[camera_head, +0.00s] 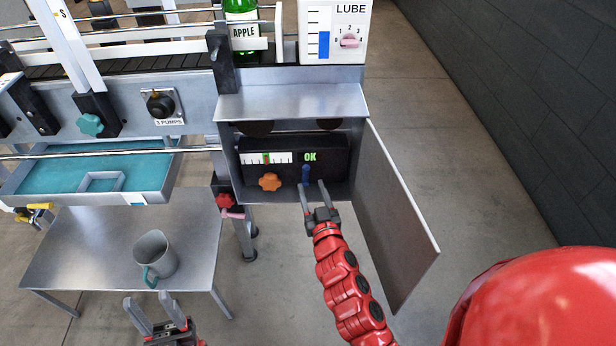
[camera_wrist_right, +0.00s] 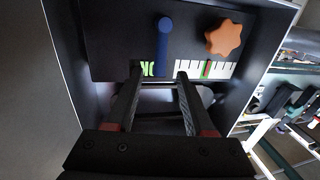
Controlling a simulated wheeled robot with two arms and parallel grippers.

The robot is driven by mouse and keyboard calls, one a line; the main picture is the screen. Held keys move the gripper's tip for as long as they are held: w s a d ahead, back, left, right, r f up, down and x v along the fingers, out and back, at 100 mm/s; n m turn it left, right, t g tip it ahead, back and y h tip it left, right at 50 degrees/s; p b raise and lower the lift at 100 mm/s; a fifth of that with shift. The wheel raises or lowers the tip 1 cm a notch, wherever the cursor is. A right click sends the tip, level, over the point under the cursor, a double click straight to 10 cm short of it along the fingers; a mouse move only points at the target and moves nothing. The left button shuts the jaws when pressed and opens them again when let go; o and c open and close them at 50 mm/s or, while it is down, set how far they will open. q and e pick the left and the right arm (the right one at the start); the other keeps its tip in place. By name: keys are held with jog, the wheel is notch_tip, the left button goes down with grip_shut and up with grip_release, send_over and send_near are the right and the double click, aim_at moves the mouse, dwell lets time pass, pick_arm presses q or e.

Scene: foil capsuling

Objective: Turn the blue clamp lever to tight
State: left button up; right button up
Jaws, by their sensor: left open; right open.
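The blue clamp lever (camera_head: 305,175) stands roughly upright on the front of a dark panel inside the open metal box. It also shows in the right wrist view (camera_wrist_right: 165,48), beside the green lettering. My right gripper (camera_head: 314,185) is open and empty in front of the panel, close to the lever. In the right wrist view its fingertips (camera_wrist_right: 160,73) lie on either side of the lever's line; I cannot tell whether they touch it. My left gripper (camera_head: 147,302) is open and empty at the bottom, near the grey mug.
An orange star knob (camera_head: 269,182) sits left of the lever, below a scale gauge (camera_head: 266,158). A green OK display (camera_head: 310,156) is above the lever. The box door (camera_head: 392,220) hangs open on the right. A grey mug (camera_head: 156,252) stands on the side table (camera_head: 90,240).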

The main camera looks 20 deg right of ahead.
aim_at(306, 174)
jog(key=shift+w+d, duration=0.2)
jog(key=shift+w, duration=2.15)
grip_shut()
